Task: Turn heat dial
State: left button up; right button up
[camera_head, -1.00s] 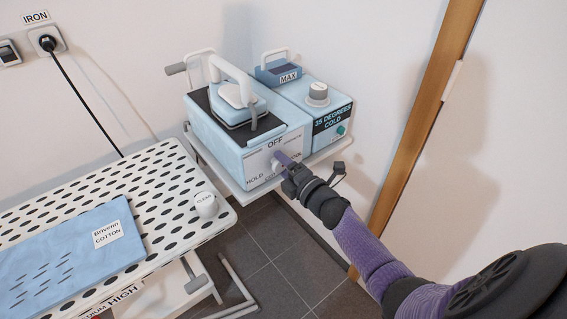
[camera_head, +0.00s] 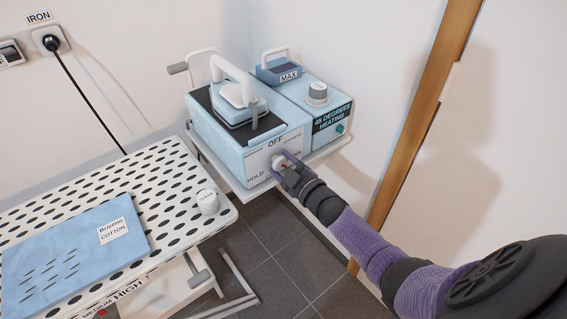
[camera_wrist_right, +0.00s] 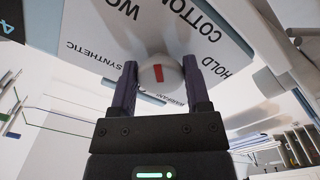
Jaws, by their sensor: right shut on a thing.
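The heat dial (camera_head: 279,162) is a pale round knob on the front of the light blue iron station (camera_head: 228,150). Labels around it include OFF and HOLD in the head view, and SYNTHETIC and COTTON in the right wrist view. My right gripper (camera_head: 286,167) is shut on the dial. In the right wrist view the dial (camera_wrist_right: 161,72) shows a red mark and sits between the two fingers of my right gripper (camera_wrist_right: 161,88). The iron (camera_head: 238,97) rests on top of the station. The display (camera_head: 333,116) beside it reads 45 DEGREES HEATING. My left gripper is not in view.
A perforated ironing board (camera_head: 165,195) stands at left, with a blue cloth (camera_head: 70,250) labelled COTTON and a white CLEAN knob (camera_head: 208,201). A plug (camera_head: 50,42) sits in the wall socket. A wooden door frame (camera_head: 425,120) is at right.

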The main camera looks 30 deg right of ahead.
jog(key=m, duration=0.5)
jog(key=shift+a+f, duration=0.1)
jog(key=shift+m+p, duration=0.3)
jog(key=shift+m, duration=1.3)
jog(key=o, duration=1.2)
